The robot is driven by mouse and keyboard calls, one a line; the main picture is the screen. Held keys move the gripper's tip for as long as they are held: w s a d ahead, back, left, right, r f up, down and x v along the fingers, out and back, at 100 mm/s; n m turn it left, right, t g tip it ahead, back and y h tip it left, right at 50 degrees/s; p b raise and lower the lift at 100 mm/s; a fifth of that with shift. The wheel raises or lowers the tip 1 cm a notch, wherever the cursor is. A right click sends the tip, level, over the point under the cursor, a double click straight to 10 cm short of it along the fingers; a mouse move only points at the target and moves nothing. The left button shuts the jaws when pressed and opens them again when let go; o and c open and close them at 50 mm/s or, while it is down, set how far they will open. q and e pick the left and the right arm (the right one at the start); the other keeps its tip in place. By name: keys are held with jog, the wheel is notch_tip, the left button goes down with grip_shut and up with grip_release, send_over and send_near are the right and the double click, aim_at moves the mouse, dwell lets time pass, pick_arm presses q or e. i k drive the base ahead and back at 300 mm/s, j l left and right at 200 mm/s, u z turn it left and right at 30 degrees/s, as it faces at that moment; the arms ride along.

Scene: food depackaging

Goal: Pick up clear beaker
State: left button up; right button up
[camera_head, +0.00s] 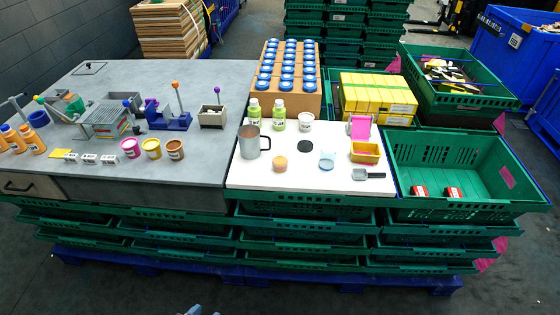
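The clear beaker (326,160) stands on the white board, right of centre. It is see-through, with a pale blue tint at its base. A small orange-filled cup (280,163) stands to its left and a dark round disc (305,146) lies behind and to its left. At the bottom edge, small grey-blue tips (196,309) show, probably of my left gripper, far in front of the beaker and the stacked crates. Too little of them shows to tell open from shut. My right gripper is not in view.
On the white board (240,179), a grey metal mug (252,142) stands left, a yellow container (366,152) right, and a dark scoop (368,175) lies front right. Green bottles stand behind. A green crate (470,165) with two small red items adjoins on the right.

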aim_at(279, 164)
jog(key=i+j+z, duration=0.2)
jog(key=j, duration=0.2)
jog(key=j+z, duration=0.2)
jog(key=j, duration=0.25)
jog(key=i+j+z, duration=0.2)
jog(key=j, duration=0.25)
jog(key=i+j+z, duration=0.15)
jog(key=j, duration=0.15)
jog(key=j+z, duration=0.15)
jog(key=i+j+z, duration=0.1)
jog(key=j, duration=0.35)
jog(key=i+j+z, duration=0.1)
jog(key=i+j, duration=0.05)
jog(key=i, duration=0.05)
